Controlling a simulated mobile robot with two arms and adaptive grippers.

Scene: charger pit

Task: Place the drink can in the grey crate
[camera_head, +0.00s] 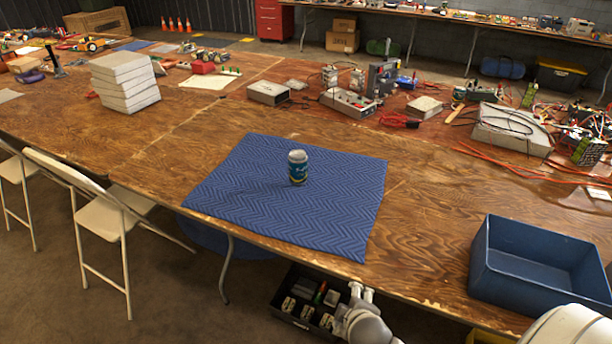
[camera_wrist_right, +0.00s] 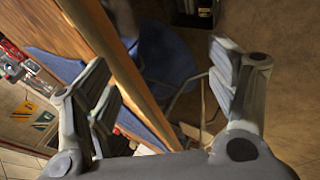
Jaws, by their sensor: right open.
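The drink can (camera_head: 298,167), teal with a pale top, stands upright on a blue chevron-patterned mat (camera_head: 240,205) on the wooden table. A crate (camera_head: 535,270) stands at the table's right front; it looks blue, not grey, and its visible inside is empty. My right gripper (camera_head: 362,292) is low at the table's front edge, well in front of the can and left of the crate. In the right wrist view this gripper (camera_wrist_right: 160,58) is open with nothing between its fingers. My left gripper is in neither view.
A black bin (camera_head: 290,320) with small items sits below the table edge. Folding chairs (camera_head: 110,215) stand at the left. White stacked blocks (camera_head: 125,82), electronics and cables crowd the back. Bare table (camera_head: 430,235) lies between mat and crate.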

